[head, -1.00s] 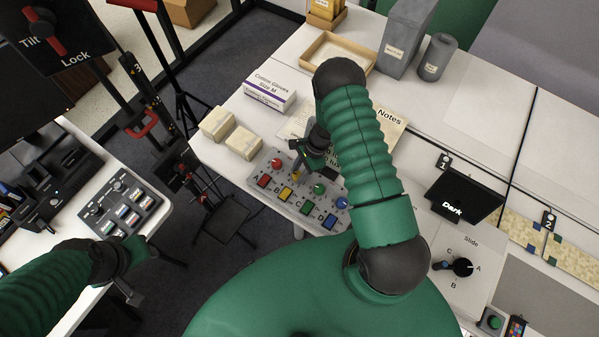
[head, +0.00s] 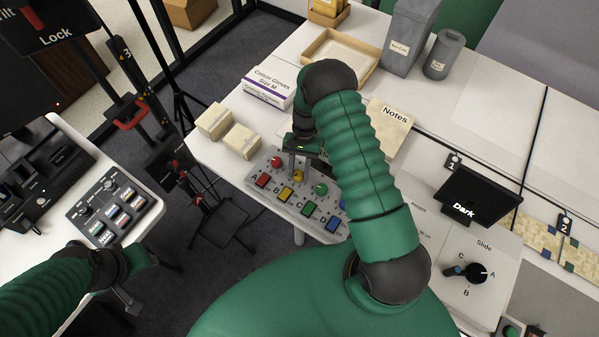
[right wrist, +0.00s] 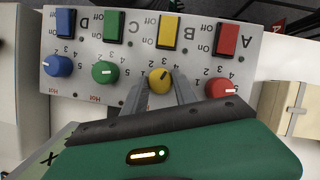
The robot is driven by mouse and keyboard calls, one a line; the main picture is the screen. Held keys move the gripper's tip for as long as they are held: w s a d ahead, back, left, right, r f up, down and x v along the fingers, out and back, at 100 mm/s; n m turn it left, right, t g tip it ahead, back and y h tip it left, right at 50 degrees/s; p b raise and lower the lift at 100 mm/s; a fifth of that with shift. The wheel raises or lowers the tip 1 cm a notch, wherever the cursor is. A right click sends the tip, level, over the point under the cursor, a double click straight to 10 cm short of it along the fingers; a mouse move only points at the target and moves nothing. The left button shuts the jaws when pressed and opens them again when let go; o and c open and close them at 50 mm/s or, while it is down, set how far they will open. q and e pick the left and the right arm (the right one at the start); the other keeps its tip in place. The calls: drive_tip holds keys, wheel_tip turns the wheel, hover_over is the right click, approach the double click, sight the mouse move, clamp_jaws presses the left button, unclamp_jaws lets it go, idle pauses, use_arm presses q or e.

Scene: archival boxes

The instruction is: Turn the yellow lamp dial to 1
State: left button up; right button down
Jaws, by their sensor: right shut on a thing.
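The yellow dial (head: 298,176) is on a grey lamp panel (head: 262,192), between the red dial (head: 277,161) and the green dial (head: 320,189). In the right wrist view the yellow dial (right wrist: 159,80) shows upside down with the panel. Its mark points up and slightly right there; I cannot tell exactly which number it meets. My right gripper (head: 298,170) is shut on the yellow dial, one finger on each side of it. Its fingers also show in the right wrist view (right wrist: 160,92). My left gripper (head: 140,278) is away at the lower left; its jaw opening is unclear.
Red, yellow, green and blue switches line the panel beside the dials; the blue dial (right wrist: 57,66) is at its end. Pale boxes (head: 241,141) and a glove box (head: 268,87) stand close by. A Notes sheet (head: 388,128) lies behind my right arm.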

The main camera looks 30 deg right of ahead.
drive_tip(key=n, duration=0.1)
drive_tip(key=n+h+b, duration=0.1)
drive_tip(key=shift+w+a+f+n, duration=0.1)
drive_tip(key=shift+a+f+n, duration=0.05)
drive_tip(key=shift+n, duration=0.25)
drive_tip(key=n+g+h, duration=0.1)
drive_tip(key=n, duration=0.1)
drive_tip(key=shift+a+n+b, duration=0.1)
drive_tip(key=shift+n+b, duration=0.3)
drive_tip(key=n+h, duration=0.1)
drive_tip(key=n, duration=0.1)
drive_tip(key=shift+n, duration=0.4)
drive_tip(key=n+h, duration=0.1)
drive_tip(key=n, duration=0.1)
drive_tip(key=shift+a+n, duration=0.15)
drive_tip(key=shift+n, duration=0.15)
drive_tip(key=n, duration=0.2)
drive_tip(key=n+h, duration=0.1)
drive_tip(key=n, duration=0.1)
drive_tip(key=shift+a+n+h, duration=0.1)
drive_tip(key=shift+n+h, duration=0.2)
drive_tip(key=n, duration=0.2)
drive_tip(key=n+t+h+p, duration=0.1)
drive_tip(key=n, duration=0.2)
drive_tip(key=shift+t+h, duration=0.3)
